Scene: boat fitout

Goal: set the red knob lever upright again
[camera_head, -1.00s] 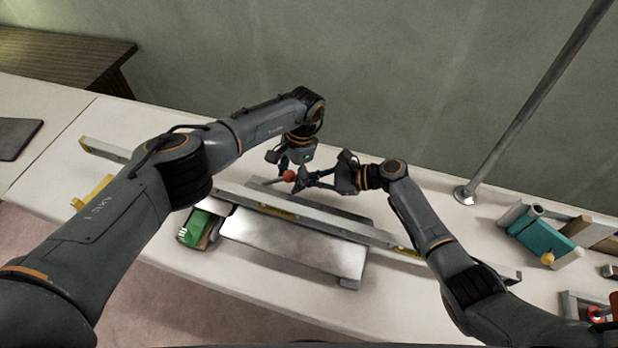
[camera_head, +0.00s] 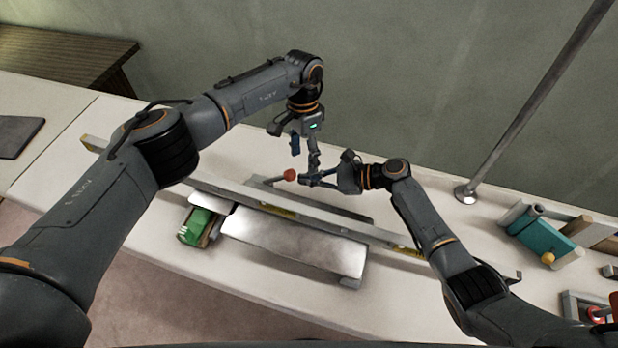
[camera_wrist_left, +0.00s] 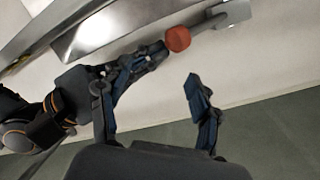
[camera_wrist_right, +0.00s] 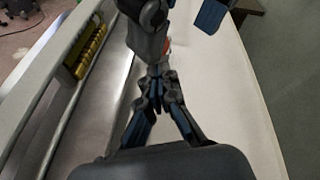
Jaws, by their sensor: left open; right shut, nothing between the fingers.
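The red knob (camera_head: 289,175) sits on the end of a grey lever (camera_head: 265,181), which leans over to the right, low over the bench behind the metal level. The knob also shows in the left wrist view (camera_wrist_left: 178,39), with the lever running to a grey bracket (camera_wrist_left: 233,12). My right gripper (camera_head: 304,181) is shut and empty, its tips close beside the knob; I cannot tell whether they touch. In the right wrist view (camera_wrist_right: 157,74) its tips hide most of the knob. My left gripper (camera_head: 303,160) is open and empty, fingers down, above and behind the knob.
A long level (camera_head: 330,223) and a shiny metal plate (camera_head: 290,243) lie in front of the lever. A green object (camera_head: 196,227) is left of the plate. A pole (camera_head: 500,140) and a teal object (camera_head: 535,236) stand at right. The wall is behind.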

